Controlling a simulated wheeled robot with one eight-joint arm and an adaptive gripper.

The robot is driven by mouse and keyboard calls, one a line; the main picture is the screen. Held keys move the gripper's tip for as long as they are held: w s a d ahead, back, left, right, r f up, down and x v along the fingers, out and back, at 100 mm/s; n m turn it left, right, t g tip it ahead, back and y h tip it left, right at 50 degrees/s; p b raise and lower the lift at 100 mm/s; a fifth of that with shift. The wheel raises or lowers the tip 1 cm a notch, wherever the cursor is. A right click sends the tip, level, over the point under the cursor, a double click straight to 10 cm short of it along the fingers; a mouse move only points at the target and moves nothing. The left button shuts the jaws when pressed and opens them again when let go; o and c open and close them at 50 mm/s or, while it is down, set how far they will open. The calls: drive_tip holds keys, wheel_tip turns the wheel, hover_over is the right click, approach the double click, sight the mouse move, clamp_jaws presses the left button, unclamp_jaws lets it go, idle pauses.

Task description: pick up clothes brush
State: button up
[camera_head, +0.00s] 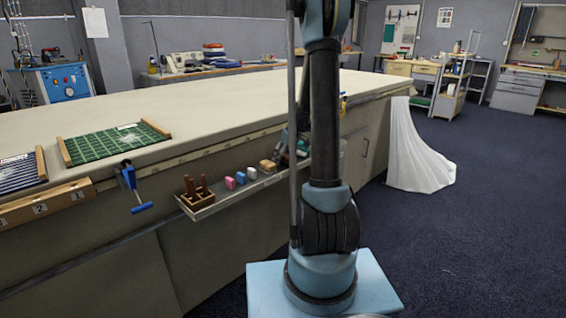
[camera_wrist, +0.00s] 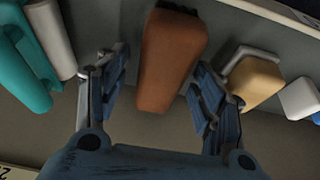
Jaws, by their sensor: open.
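A brown block-like thing with rounded edges, which looks like the clothes brush (camera_wrist: 172,55), is in the upper middle of the wrist view. My gripper (camera_wrist: 160,66) is open, with one blue finger on each side of it. A gap shows at the left finger; the right finger is very close to its side, and I cannot tell whether they touch. In the head view the brush is not clearly seen, as my arm covers that part of the shelf.
A tan block (camera_wrist: 256,82) and a white block (camera_wrist: 300,98) lie right of my gripper in the wrist view. Teal (camera_wrist: 22,60) and pale grey (camera_wrist: 52,38) rolls lie left. The narrow shelf (camera_head: 225,200) hangs on the table's side, with a wooden holder (camera_head: 198,193) at its left end.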

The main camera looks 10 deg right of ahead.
drive_tip(key=shift+f, duration=0.2)
idle(0.4)
drive_tip(key=c, duration=1.2)
